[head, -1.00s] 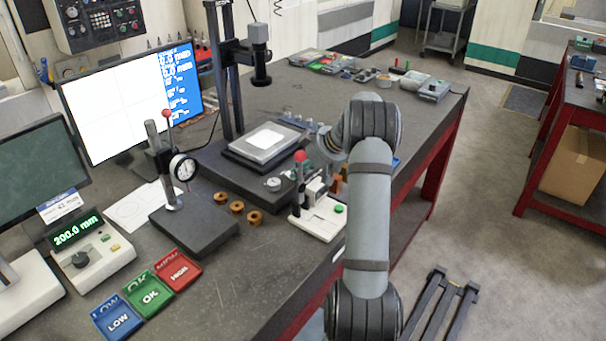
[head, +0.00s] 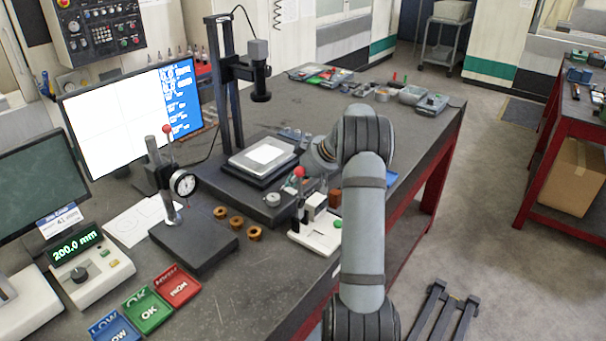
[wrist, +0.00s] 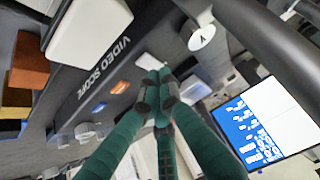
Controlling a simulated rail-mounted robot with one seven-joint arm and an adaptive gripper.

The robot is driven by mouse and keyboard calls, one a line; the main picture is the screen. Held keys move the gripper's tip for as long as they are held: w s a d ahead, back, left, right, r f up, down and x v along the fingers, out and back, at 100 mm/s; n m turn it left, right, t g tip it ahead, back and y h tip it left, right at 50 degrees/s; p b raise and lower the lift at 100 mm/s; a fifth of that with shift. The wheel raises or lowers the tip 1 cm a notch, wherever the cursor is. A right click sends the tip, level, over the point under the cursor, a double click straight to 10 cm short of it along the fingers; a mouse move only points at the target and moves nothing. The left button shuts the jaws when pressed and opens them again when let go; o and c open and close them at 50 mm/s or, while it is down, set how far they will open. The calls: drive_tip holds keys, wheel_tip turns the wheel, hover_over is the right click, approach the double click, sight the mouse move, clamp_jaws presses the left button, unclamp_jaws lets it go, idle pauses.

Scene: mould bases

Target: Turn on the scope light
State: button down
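The video scope stands on the bench in the head view, with a dark column (head: 228,90), a downward camera and a pale stage with a bright white top (head: 262,156). In the wrist view its dark base carries the words VIDEO SCOPE (wrist: 104,68). An orange control (wrist: 121,87), a blue control (wrist: 99,108) and grey knobs (wrist: 86,131) are on or beside that front face. My gripper (wrist: 157,80) has its green fingers together, apparently empty, close to the right of the orange control. I cannot tell whether it touches the base. My arm hides the gripper in the head view.
A dial gauge stand (head: 182,185), brown bushings (head: 237,222) and a white-based fixture with a red knob (head: 318,237) stand near the scope. A monitor (head: 125,110) is behind left. LOW, OK and HIGH trays (head: 148,310) lie in front. The bench behind the scope is partly clear.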

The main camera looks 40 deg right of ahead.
sight(294, 192)
wheel_tip(294, 192, up, 4)
drive_tip(key=shift+s+d+f+p, duration=0.1)
drive_tip(key=shift+s+f+p, duration=0.1)
drive_tip(key=shift+p, duration=0.4)
drive_tip(key=s+d+r+b, duration=0.2)
drive_tip(key=s+r+b, duration=0.1)
drive_tip(key=s+r, duration=0.3)
drive_tip(key=shift+s, duration=0.8)
drive_tip(key=shift+w+f, duration=0.1)
